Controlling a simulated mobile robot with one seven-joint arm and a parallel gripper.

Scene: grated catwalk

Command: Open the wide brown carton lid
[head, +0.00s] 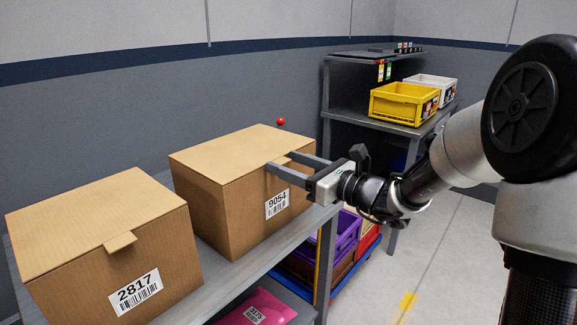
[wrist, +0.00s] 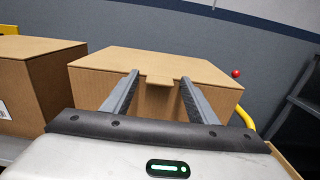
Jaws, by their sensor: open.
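Two brown cartons with shut lids stand side by side. The right carton (head: 225,210), labelled 9054, has a flat lid (head: 235,148) with a small front tab. My gripper (head: 280,160) is open at the front of this carton, its fingers level with the lid's front edge. In the wrist view, the tab (wrist: 159,80) shows between the two spread fingertips (wrist: 160,76), and nothing is gripped. The left carton (head: 110,265), labelled 2817, has a shut lid (head: 90,220) and a front tab (head: 120,242). I cannot tell for sure which carton is called wide.
A shelf unit behind holds a yellow crate (head: 400,103) and a white crate (head: 432,88). A red ball (head: 281,121) shows behind the right carton. The floor at the right is clear.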

